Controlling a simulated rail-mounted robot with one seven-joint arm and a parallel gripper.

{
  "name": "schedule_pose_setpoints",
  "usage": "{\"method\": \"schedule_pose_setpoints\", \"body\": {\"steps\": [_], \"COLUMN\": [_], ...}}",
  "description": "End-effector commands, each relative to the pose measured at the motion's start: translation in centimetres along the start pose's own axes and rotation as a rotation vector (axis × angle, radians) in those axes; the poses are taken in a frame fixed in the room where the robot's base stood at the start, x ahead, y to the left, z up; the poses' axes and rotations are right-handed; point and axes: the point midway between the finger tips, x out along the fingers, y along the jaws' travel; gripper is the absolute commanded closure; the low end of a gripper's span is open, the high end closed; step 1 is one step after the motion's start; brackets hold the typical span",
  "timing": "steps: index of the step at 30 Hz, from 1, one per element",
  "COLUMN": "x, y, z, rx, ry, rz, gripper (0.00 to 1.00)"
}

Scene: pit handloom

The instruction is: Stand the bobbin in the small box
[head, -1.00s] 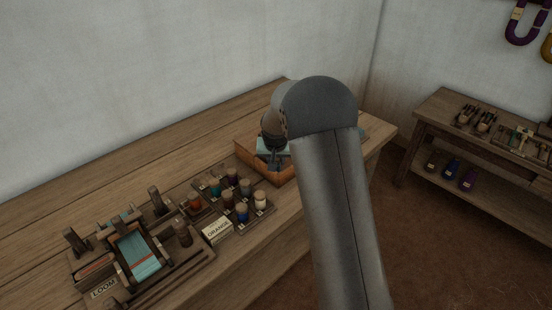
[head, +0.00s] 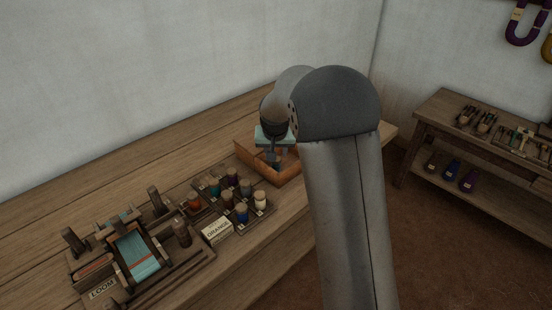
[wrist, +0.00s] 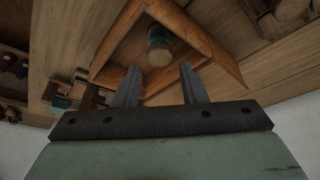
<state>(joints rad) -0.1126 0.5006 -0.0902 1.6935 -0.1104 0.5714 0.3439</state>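The small box (head: 285,177) is an open wooden box on the bench, partly hidden by my arm in the head view. Its wooden wall also shows in the wrist view (wrist: 215,55). The bobbin (wrist: 159,46), with a pale wooden end and dark teal thread, is inside the box walls near a corner. It looks upright, though its base is hard to make out. My gripper (wrist: 160,70) is over the box with its fingers apart. The bobbin shows past the fingertips, with a gap on each side. In the head view my gripper (head: 273,155) hides the bobbin.
A small loom (head: 140,258) is further left. A second table (head: 440,115) is at the right. The bench behind the rack is clear.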

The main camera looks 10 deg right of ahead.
Motion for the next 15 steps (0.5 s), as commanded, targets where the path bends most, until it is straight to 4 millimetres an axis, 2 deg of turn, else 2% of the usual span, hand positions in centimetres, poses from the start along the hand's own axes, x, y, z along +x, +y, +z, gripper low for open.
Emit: {"method": "schedule_pose_setpoints", "body": {"steps": [1, 6, 10, 15], "x": [-1.2, -4.2, -5.5, -6.1], "y": [0.0, 0.0, 0.0, 0.1], "z": [-0.1, 0.0, 0.0, 0.2], "rx": [0.000, 0.000, 0.000, -0.001], "ry": [0.004, 0.002, 0.000, -0.003], "rz": [-0.001, -0.001, 0.000, 0.000], "gripper": [0.62, 0.62, 0.62, 0.62]}}
